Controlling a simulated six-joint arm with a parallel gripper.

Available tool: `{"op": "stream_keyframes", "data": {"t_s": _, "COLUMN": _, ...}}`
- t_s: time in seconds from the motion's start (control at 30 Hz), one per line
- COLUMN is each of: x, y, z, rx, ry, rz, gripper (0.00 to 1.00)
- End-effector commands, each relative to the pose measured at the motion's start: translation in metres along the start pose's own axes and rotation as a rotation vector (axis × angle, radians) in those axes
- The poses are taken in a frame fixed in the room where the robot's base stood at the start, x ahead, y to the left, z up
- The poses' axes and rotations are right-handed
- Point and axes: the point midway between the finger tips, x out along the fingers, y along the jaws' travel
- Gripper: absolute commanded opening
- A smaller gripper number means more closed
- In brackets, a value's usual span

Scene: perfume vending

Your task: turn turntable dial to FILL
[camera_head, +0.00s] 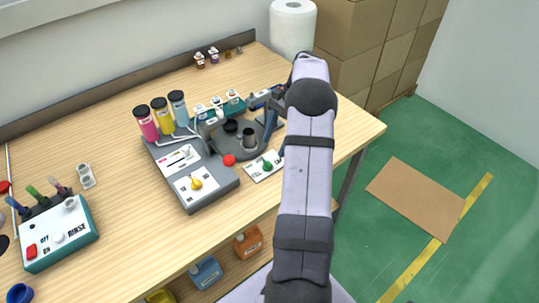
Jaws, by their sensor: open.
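A green knob (267,166) sits on a small white panel (257,174) at the right end of the grey machine. A yellow knob (196,183) sits on a white panel at the machine's front. The labels are too small to read, so I cannot tell which knob is the turntable dial or where it points. A dark round turntable (230,143) carries a dark cup (249,138). My gripper (274,147) is open above and behind the green knob, partly hidden by my arm. I cannot tell whether it touches anything.
Pink, yellow and blue bottles (163,115) stand at the machine's back left. A red button (229,160) is beside the turntable. A teal rinse box (60,236) is at left. A paper roll (292,28) stands behind my arm. The table between the machine and rinse box is mostly clear.

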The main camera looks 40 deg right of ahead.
Motion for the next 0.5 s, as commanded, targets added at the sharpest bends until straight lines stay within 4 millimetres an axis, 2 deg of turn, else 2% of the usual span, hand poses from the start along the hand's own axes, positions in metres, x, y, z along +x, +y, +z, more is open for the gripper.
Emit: {"op": "stream_keyframes", "data": {"t_s": 0.5, "x": 0.058, "y": 0.001, "z": 0.002, "rx": -0.001, "ry": -0.001, "rz": 0.004, "gripper": 0.53}}
